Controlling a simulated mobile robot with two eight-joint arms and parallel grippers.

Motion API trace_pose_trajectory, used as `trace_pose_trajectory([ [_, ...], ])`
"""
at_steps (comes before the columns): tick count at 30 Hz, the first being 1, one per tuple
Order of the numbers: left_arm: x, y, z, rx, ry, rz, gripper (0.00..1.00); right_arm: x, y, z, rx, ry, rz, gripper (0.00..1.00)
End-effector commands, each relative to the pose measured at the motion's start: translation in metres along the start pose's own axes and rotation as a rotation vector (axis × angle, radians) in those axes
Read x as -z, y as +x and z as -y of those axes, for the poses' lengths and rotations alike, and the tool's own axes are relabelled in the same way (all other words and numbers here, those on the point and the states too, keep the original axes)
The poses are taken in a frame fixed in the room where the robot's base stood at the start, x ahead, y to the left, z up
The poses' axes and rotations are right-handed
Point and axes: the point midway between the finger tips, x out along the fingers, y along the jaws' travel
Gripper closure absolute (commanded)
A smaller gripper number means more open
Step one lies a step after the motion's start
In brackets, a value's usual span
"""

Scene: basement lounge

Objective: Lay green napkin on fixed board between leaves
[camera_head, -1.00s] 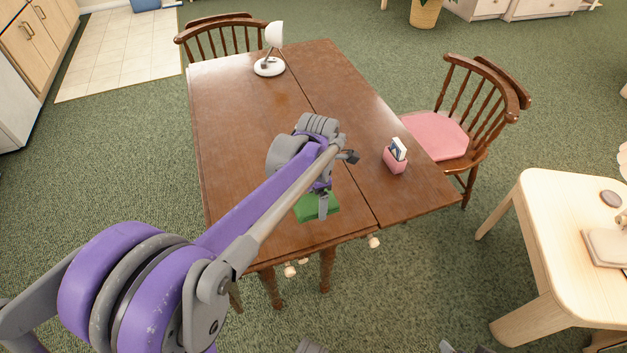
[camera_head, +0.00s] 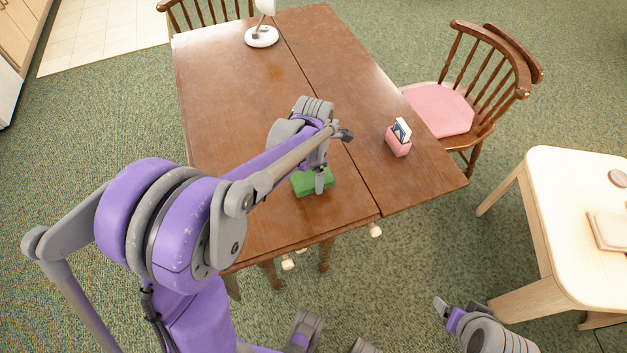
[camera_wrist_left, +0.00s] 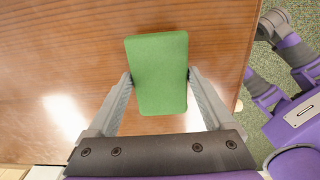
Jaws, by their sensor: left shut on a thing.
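The green napkin (camera_head: 305,184) is a small folded block over the near part of the brown table's wide board (camera_head: 240,130), left of the long seam. It also fills the middle of the left wrist view (camera_wrist_left: 158,75). My left gripper (camera_head: 319,181) is shut on it, one finger at each side edge. I cannot tell whether its underside touches the wood. The narrower right leaf (camera_head: 350,90) is level with the board. The left leaf is not clearly visible.
A pink holder with cards (camera_head: 398,143) stands on the right leaf. A white lamp (camera_head: 262,37) stands at the far end. A chair with a pink seat (camera_head: 440,108) is at the right side. A pale table (camera_head: 570,220) stands farther right. The board around the napkin is bare.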

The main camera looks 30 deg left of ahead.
Motion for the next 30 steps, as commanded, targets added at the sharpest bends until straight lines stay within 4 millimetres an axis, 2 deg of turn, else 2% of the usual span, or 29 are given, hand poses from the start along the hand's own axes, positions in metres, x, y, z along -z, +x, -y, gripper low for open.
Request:
trace_pose_trajectory([
  [6,0.0,0.03,0.0,0.0,0.0,0.0,0.67,-0.002,0.004,0.0,0.0,0.0,0.001,0.21],
  [18,0.0,0.037,0.0,0.0,0.0,0.0,0.67,-0.004,0.007,0.0,0.0,0.0,0.003,0.21],
  [19,0.0,0.037,0.0,0.0,0.0,0.0,0.1,-0.004,0.007,0.0,0.0,0.0,0.002,0.21],
  [21,0.0,0.036,0.0,0.0,0.0,0.0,0.0,-0.004,0.006,0.0,0.0,0.0,0.002,0.21],
  [30,0.0,0.032,0.0,0.0,0.0,0.0,0.0,-0.002,0.003,0.0,0.0,0.0,0.001,0.21],
])
